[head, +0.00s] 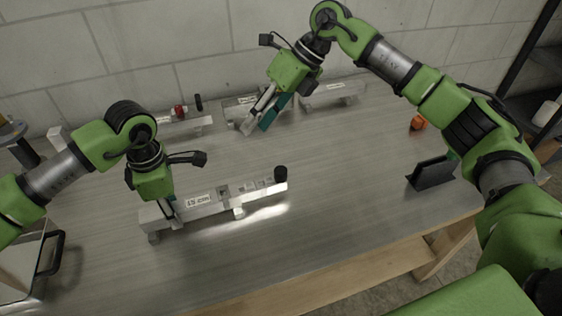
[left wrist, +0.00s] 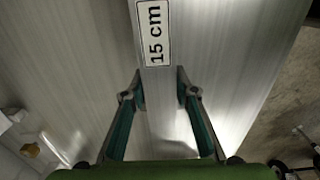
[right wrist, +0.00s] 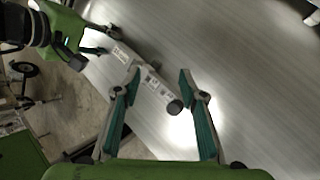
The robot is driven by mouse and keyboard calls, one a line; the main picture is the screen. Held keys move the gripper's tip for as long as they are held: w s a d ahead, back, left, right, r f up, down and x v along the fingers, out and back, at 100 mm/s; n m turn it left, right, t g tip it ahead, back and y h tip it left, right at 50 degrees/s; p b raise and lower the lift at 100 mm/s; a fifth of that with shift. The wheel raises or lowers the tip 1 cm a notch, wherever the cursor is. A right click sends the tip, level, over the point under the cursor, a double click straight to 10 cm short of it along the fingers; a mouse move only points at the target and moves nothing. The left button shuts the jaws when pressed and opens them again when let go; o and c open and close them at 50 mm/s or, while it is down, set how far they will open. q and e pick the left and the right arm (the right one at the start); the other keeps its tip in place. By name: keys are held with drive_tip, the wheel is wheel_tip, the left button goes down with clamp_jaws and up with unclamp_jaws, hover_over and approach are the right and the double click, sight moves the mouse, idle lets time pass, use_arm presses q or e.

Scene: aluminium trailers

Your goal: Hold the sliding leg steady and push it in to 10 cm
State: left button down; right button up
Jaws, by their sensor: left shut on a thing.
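A near aluminium bar (head: 232,197) lies across the table at an angle, with a white label (head: 198,201) and a black knob (head: 281,173) at its right end. In the left wrist view, a metal bar (left wrist: 168,108) with a label reading "15 cm" (left wrist: 154,33) runs between my fingers. My left gripper (head: 170,208) is shut on the bar's left part. My right gripper (head: 255,126) is open and empty, raised above the table behind the bar. In the right wrist view, the black knob (right wrist: 174,107) shows between its fingers but apart from them. The sliding leg's exact extension cannot be read.
Similar aluminium bars (head: 333,96) stand at the back near the wall. A black stand (head: 432,173) and an orange object (head: 418,122) sit on the right. A metal case with a black handle (head: 52,252) is at the left front.

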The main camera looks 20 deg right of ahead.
sight(280, 170)
drive_tip(key=s+d+r+n+g+h, duration=0.1)
drive_tip(key=s+d+r+n+h, duration=0.15)
drive_tip(key=s+h, duration=0.4)
drive_tip(key=shift+n, duration=0.45)
drive_tip(key=f, duration=1.2)
drive_tip(key=shift+w+d, duration=0.1)
drive_tip(key=shift+w, duration=0.1)
drive_tip(key=shift+c, duration=0.3)
